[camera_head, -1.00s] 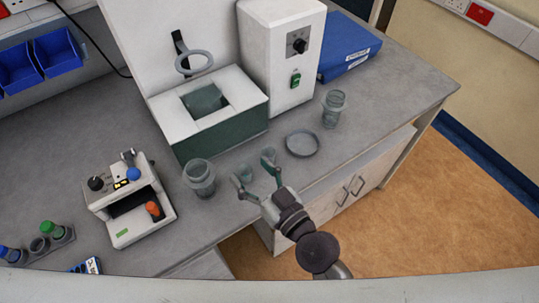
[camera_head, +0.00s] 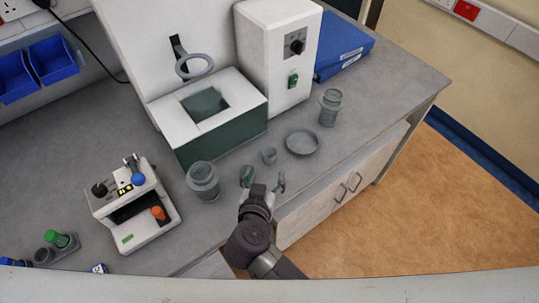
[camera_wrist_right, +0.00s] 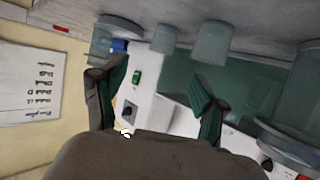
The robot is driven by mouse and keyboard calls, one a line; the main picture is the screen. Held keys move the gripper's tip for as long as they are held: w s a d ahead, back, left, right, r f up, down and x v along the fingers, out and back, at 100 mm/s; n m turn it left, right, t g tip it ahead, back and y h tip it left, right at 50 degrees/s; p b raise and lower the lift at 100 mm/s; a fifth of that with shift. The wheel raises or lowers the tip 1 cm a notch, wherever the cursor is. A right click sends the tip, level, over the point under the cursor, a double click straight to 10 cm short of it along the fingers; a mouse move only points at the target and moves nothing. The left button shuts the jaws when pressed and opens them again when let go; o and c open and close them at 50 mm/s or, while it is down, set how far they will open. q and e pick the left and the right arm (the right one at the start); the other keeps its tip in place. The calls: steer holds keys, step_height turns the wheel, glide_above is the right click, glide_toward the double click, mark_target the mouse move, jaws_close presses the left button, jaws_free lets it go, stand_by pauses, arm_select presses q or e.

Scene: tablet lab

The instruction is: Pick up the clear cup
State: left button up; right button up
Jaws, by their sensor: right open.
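The clear cup (camera_head: 269,155), small and grey-tinted, stands upright on the grey bench between a larger clear jar and a shallow clear dish. My right gripper (camera_head: 262,178) is open and empty just in front of the cup, near the bench's front edge, apart from it. In the right wrist view the picture is roughly upside down; the open fingers (camera_wrist_right: 160,86) point towards the bench, and the cup seems to be the small clear vessel (camera_wrist_right: 165,39) beyond them. My left gripper is not in view.
A clear jar (camera_head: 203,182) stands left of the cup. The clear dish (camera_head: 301,142) and another jar (camera_head: 331,107) stand to its right. A white-and-green apparatus (camera_head: 222,132) is behind. A small white device (camera_head: 133,208) stands at left.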

mark_target(270, 150)
steer(key=p+x, duration=0.1)
steer(key=x, duration=0.9)
steer(key=shift+a, duration=0.15)
steer(key=shift+r, duration=0.1)
steer(key=shift+c, duration=0.9)
steer(key=c, duration=0.7)
